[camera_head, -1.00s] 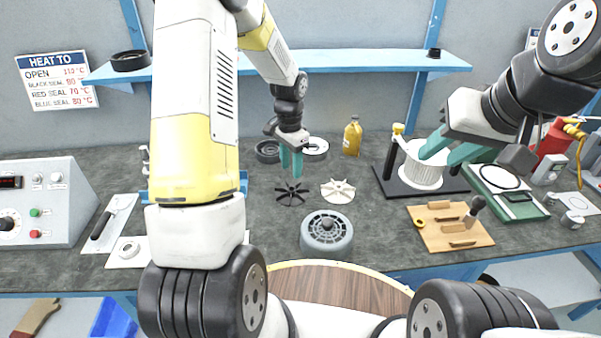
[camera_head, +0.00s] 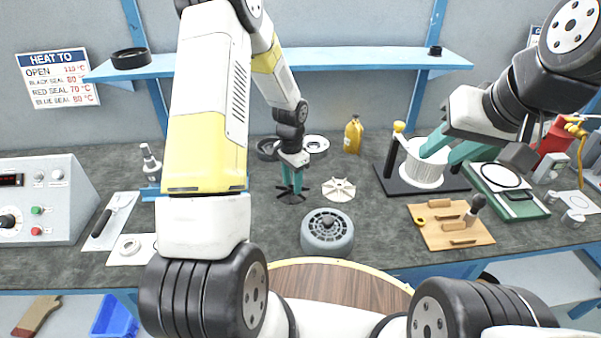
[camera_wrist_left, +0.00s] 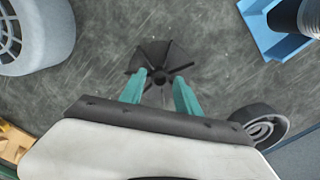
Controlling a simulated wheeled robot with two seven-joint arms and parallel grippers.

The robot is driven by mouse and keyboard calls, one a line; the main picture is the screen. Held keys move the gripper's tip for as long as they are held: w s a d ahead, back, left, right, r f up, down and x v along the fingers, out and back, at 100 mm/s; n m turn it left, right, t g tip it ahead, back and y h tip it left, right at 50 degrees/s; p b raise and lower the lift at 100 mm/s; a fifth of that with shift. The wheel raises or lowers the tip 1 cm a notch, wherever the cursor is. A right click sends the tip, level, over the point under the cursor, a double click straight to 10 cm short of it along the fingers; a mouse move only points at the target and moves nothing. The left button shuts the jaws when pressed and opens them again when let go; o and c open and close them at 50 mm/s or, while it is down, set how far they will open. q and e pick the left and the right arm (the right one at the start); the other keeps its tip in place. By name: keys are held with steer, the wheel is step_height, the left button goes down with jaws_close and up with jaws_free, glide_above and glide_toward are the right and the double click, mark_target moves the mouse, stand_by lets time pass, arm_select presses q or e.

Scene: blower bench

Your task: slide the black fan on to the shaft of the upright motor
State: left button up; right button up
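The black fan (camera_head: 290,195) lies flat on the bench; it also shows in the left wrist view (camera_wrist_left: 157,62), with its hub between and just beyond my fingertips. My left gripper (camera_head: 293,185) points down at the fan, with its two teal fingers apart on either side of the hub; in the left wrist view (camera_wrist_left: 160,85) nothing is clamped. Whether the fingers touch the fan is unclear. The upright motor (camera_head: 327,230), grey and round with a short dark shaft on top, stands nearer the front. My right gripper (camera_head: 440,152) is open at the right, over a white spool.
A white fan (camera_head: 338,190) lies right of the black one. A wooden tool board (camera_head: 450,238) and the white spool (camera_head: 421,177) are at right. Bench between fan and motor is clear.

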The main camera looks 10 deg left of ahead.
arm_select(q)
jaws_close()
steer(key=shift+r, duration=0.15)
steer(key=shift+r, duration=2.65)
